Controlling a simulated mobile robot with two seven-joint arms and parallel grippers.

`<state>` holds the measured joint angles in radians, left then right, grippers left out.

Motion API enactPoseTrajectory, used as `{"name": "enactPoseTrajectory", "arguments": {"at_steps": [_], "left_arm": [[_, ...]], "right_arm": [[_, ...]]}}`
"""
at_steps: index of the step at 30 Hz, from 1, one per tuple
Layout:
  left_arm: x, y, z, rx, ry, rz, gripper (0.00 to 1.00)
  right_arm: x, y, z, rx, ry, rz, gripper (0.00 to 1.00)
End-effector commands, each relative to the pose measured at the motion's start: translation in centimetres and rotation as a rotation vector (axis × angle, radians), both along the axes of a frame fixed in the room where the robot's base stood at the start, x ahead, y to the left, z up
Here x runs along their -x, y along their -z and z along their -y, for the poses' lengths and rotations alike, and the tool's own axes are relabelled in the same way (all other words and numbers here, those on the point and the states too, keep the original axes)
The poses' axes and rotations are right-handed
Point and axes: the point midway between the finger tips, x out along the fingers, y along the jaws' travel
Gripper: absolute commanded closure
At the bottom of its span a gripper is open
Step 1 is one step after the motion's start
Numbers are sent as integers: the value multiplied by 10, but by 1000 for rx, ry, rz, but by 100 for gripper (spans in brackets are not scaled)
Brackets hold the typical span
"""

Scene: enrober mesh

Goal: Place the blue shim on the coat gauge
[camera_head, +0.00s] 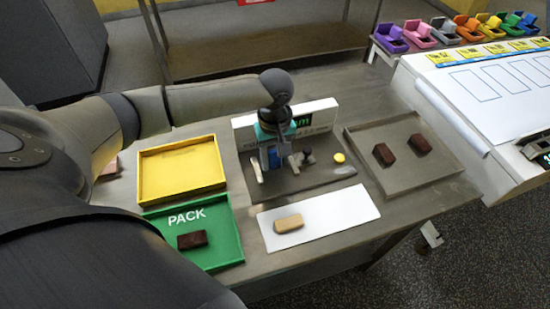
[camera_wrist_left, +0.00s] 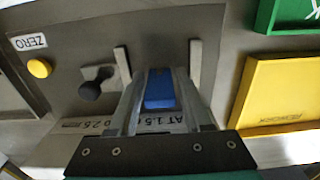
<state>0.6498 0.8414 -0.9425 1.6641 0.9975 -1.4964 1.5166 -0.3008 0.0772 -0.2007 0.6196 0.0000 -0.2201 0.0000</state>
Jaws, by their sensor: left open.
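The coat gauge (camera_head: 318,177) is a grey base with a back panel, a black-knobbed lever (camera_head: 309,156) and a yellow ZERO button (camera_head: 339,158). Its grey base (camera_wrist_left: 85,30) fills much of the left wrist view. The blue shim (camera_head: 273,158) stands out at the left part of the gauge, below my left gripper (camera_head: 272,150). In the left wrist view the shim (camera_wrist_left: 160,90) lies between the two fingers of my open left gripper (camera_wrist_left: 162,75), with light upright pieces on either side. I cannot tell whether the shim touches the gauge. My right gripper is not in view.
A yellow tray (camera_head: 180,147) and a green PACK tray (camera_head: 225,258) with a dark bar are left. A white mat (camera_head: 345,212) with a tan bar is in front. A grey tray (camera_head: 433,180) with two dark bars is right. Coloured holders (camera_head: 445,33) stand at the back right.

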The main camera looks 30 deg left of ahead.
Motion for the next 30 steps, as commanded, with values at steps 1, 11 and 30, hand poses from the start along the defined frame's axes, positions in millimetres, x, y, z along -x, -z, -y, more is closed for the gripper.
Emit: {"name": "enactPoseTrajectory", "arguments": {"at_steps": [1,11,30], "left_arm": [[0,-5,0,-1,0,2,51],[-1,-73,0,0,0,4,51],[0,-121,0,0,-1,0,51]], "right_arm": [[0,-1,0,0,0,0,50],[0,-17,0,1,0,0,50],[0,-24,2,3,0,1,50]]}}
